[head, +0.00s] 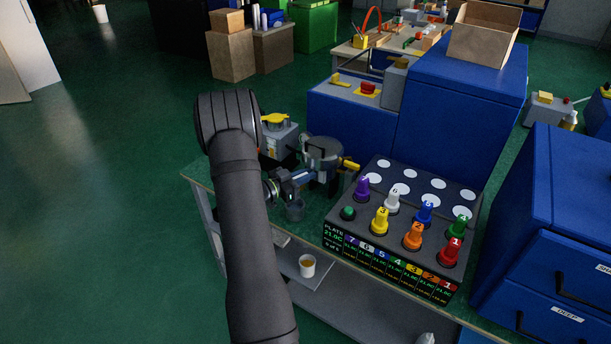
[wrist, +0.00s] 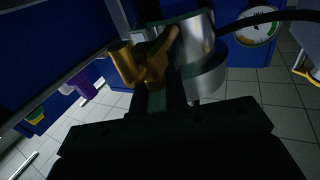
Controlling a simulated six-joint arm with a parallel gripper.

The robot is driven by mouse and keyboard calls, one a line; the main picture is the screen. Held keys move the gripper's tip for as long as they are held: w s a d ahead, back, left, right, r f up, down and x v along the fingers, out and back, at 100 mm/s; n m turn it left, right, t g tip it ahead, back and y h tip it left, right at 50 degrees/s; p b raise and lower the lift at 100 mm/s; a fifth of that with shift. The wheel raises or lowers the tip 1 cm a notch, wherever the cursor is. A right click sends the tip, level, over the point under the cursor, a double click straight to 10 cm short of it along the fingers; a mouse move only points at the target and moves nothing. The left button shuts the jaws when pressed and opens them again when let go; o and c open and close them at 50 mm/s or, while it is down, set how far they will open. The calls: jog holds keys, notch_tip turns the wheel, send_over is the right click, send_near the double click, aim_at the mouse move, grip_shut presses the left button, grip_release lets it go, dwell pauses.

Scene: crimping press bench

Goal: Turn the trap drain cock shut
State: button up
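The trap is a shiny metal cylinder (wrist: 201,55) in the wrist view, and it shows as a grey round body (head: 322,152) in the head view. The brass-yellow drain cock (wrist: 143,65) is at its side, just past my fingertips; a curved part slants up to the right. In the head view the cock's yellow end (head: 350,164) points right. My gripper (wrist: 158,92) has one dark finger on each side of a narrow gap, with the cock's lower part at the tips. Whether the fingers touch or grip it is not clear.
A black rack (head: 365,218) of coloured, numbered plugs stands close right of the trap. A dial gauge (wrist: 257,27) with a black hose is beside the trap. Blue cabinets (head: 455,125) stand behind. A cup (head: 307,265) sits on the lower shelf. Open floor lies left.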

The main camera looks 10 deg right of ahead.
grip_shut()
jog(key=shift+m+g, duration=0.3)
jog(key=shift+g, duration=0.2)
jog(key=m+g, duration=0.1)
jog(key=g, duration=0.1)
jog(key=m+g+h, duration=0.1)
jog(key=g, duration=0.1)
jog(key=m+g, duration=0.2)
jog(key=shift+s, duration=0.3)
jog(key=m+g, duration=0.2)
jog(key=g, duration=0.1)
jog(key=m+g+y, duration=0.1)
jog(key=g, duration=0.1)
jog(key=s+m+g, duration=0.1)
jog(key=m+g, duration=0.1)
jog(key=g, duration=0.1)
jog(key=shift+m+g+y, duration=0.3)
jog(key=shift+y, duration=0.1)
jog(key=shift+a, duration=0.1)
jog(key=o, duration=0.6)
grip_release()
